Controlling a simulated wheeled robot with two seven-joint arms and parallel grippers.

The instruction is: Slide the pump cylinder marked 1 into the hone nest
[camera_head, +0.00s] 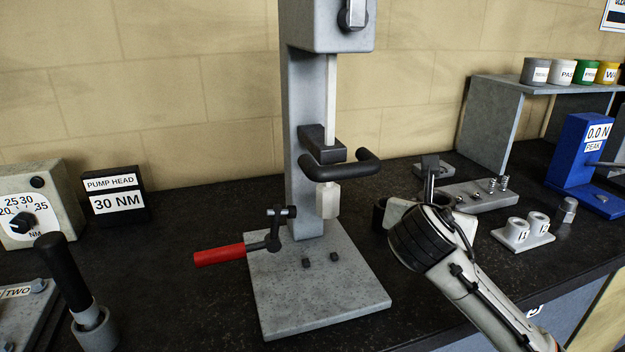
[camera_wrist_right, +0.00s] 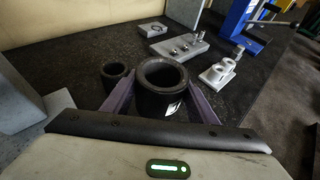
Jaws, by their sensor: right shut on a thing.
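My right gripper (camera_wrist_right: 160,98) is shut on a thick-walled black hollow cylinder (camera_wrist_right: 162,72), with its purple fingers on either side. The cylinder stands upright, open end up, with part of a white label low on its front; its number is unreadable. In the head view my right gripper (camera_head: 440,215) hides most of it. A grey honing stand (camera_head: 305,140) with a black cross handle is left of the gripper. Its base plate (camera_head: 320,290) bears a red-handled clamp (camera_head: 220,254) and two small dark pegs; which part is the nest is unclear. My left gripper is out of view.
A smaller black cup (camera_wrist_right: 115,76) stands close left of the held cylinder. Behind are a grey plate with metal fittings (camera_head: 480,192), a two-cylinder block (camera_head: 524,232) and a blue gauge stand (camera_head: 580,160).

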